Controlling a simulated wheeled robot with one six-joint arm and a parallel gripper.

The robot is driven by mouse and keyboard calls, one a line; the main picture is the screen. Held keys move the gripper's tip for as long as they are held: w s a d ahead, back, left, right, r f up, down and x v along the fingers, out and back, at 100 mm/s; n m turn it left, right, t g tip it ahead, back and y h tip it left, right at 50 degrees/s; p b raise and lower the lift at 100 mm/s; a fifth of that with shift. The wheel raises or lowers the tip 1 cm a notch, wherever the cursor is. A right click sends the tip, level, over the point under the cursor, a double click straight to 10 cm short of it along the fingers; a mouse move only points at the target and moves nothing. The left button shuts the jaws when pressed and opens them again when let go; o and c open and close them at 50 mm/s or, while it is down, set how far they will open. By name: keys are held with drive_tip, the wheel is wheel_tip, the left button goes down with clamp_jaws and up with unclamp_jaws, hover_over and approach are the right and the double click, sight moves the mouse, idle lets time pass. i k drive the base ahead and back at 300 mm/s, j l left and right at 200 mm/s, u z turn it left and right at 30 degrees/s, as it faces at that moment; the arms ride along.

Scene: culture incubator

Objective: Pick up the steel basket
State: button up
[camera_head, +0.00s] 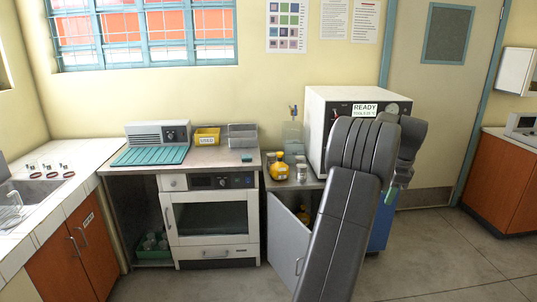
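A wire-like metal object (10,207), which looks like the steel basket, sits at the left edge by the sink and is partly cut off by the frame. My gripper (392,192) is on the right, in front of the white READY cabinet, far from that object. It points down and is partly hidden behind my dark arm. A small green patch shows at its tip. I cannot tell whether its fingers are open or shut, or whether they hold anything.
The white-tiled sink counter (80,188) runs along the left. A white incubator (212,222) stands at the centre under a worktop with a yellow bin (207,136) and grey trays (242,136). A low cabinet door (287,240) hangs open. Floor (440,255) at the right is clear.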

sight(249, 139)
drive_tip(key=i+j+u, duration=0.35)
drive_tip(key=i, duration=1.3)
drive_tip(key=i+u, duration=0.4)
drive_tip(key=i, duration=1.25)
